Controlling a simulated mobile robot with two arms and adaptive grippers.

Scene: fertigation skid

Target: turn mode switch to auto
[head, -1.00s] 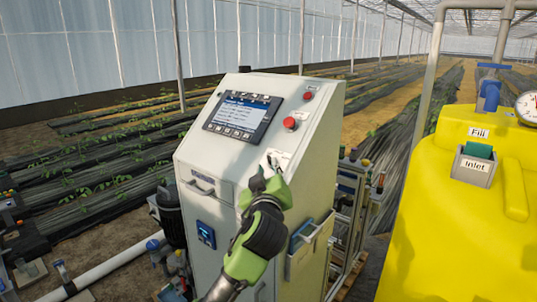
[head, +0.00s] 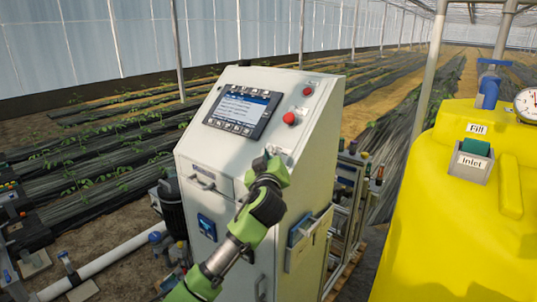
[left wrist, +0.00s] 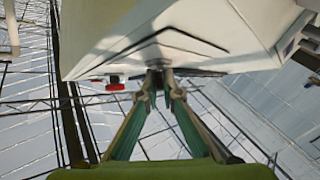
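The control cabinet (head: 235,155) has a sloped panel with a lit screen (head: 243,108). A pale label (head: 285,154) shows on that panel just behind my left gripper (head: 268,163). The mode switch is hidden in the head view by the gripper. In the left wrist view, the fingertips of my left gripper (left wrist: 158,84) come close together around a small grey knob (left wrist: 156,66), which looks like the mode switch. The fingers appear shut on it. Its setting cannot be read. My right gripper is not in view.
A red button (head: 289,118) sits above the gripper, and a smaller red one (head: 307,91) is higher on the panel. A document holder (head: 303,238) hangs on the cabinet's side. A yellow tank (head: 450,210) stands at the right, a white pipe (head: 105,262) at lower left.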

